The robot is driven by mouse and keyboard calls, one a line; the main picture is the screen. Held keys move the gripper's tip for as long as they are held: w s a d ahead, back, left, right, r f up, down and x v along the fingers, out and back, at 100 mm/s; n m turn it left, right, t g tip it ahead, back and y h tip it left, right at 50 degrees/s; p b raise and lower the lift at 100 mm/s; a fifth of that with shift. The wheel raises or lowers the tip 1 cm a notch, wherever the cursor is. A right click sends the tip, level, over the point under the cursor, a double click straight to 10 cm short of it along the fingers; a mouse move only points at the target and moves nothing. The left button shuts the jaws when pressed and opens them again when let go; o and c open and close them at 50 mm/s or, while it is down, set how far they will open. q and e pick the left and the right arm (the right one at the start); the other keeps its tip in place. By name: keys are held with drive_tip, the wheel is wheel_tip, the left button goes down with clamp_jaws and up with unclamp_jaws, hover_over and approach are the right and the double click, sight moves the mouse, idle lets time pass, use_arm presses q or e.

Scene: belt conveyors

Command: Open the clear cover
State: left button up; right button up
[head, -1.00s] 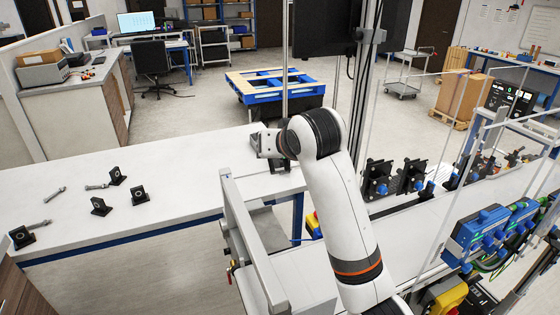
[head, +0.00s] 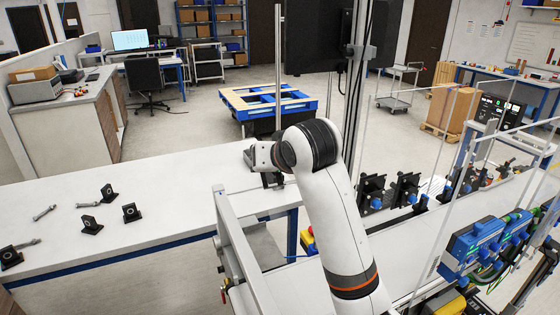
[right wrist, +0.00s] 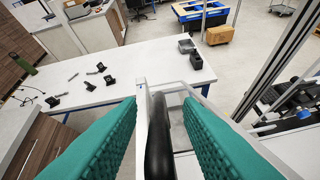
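A light-coloured frame rail (head: 243,258) runs beside the conveyor in the head view. In the right wrist view its pale edge (right wrist: 142,118) stands next to a black bar handle (right wrist: 159,145). I take this as the clear cover's edge; the clear sheet itself is hard to make out. My right gripper (right wrist: 160,103) has two green ridged fingers, spread apart. The handle lies in the gap between them, with room visible on both sides. In the head view my white arm hides much of this spot. My left gripper is not in view.
A white table (head: 165,165) holds several black brackets (head: 131,212) and bolts (head: 45,212). Clear upright panels, blue connector units (head: 478,243) and black fixtures (head: 372,190) stand right of my arm. A blue pallet stand (head: 268,100) is beyond the table.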

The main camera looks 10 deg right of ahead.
drive_tip(key=b+v, duration=0.2)
drive_tip(key=v, duration=0.6)
drive_tip(key=shift+s+a+f+b, duration=0.1)
drive_tip(key=shift+f+b, duration=0.05)
drive_tip(key=shift+b, duration=0.2)
drive_tip(key=shift+s+r+p, duration=0.2)
drive_tip(key=shift+r+p, duration=0.5)
drive_tip(key=shift+p, duration=0.4)
drive_tip(key=shift+s+r+p, duration=0.2)
drive_tip(key=shift+s+p, duration=0.1)
drive_tip(key=shift+p, duration=0.05)
drive_tip(key=shift+s+d+p, duration=0.35)
drive_tip(key=shift+s+d, duration=0.1)
drive_tip(key=shift+d, duration=0.05)
drive_tip(key=shift+a, duration=0.2)
